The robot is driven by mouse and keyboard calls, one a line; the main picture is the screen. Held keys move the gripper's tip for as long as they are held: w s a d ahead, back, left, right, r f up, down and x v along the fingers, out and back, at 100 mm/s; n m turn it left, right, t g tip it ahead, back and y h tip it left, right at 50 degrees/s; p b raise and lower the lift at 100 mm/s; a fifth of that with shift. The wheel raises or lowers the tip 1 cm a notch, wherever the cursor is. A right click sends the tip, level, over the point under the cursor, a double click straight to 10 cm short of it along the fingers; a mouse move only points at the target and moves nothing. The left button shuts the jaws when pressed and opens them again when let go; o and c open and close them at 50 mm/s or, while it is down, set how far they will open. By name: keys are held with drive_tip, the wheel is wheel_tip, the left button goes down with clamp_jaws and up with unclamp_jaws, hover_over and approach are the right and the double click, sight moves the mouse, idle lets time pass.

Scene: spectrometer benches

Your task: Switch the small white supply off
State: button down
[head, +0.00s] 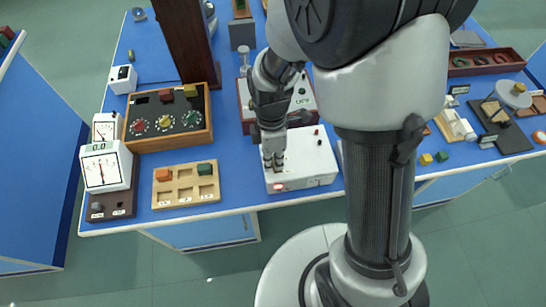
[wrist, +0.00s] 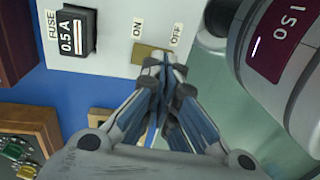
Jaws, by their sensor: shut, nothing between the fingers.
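The white supply box (head: 310,163) stands near the front edge of the blue bench in the head view. In the wrist view its white panel (wrist: 112,35) carries a brownish-yellow switch (wrist: 148,56) between the labels ON and OFF, and a black 0.5 A fuse holder. My gripper (head: 273,165) is shut and points down at the left part of the box. In the wrist view the fingertips (wrist: 165,62) overlap the OFF end of the switch and hide part of it. I cannot tell whether they touch it or which way it is set.
A wooden tray (head: 186,200) with an orange and a green block lies to the left. Behind it is a wooden box with knobs (head: 208,134). A white meter (head: 105,166) stands at the far left. A brown-based unit (head: 245,108) is close behind the supply.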

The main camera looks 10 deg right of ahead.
drive_tip(key=shift+f, duration=0.1)
drive_tip(key=shift+s+f, duration=0.25)
drive_tip(key=shift+f, duration=0.1)
drive_tip(key=shift+w, duration=0.1)
drive_tip(key=shift+w+r, duration=0.15)
drive_tip(key=shift+w, duration=0.7)
drive_tip(key=shift+r, duration=0.1)
wheel_tip(320, 180, up, 14)
drive_tip(key=w+p, duration=0.1)
drive_tip(key=p, duration=0.6)
drive_tip(key=shift+w, duration=0.4)
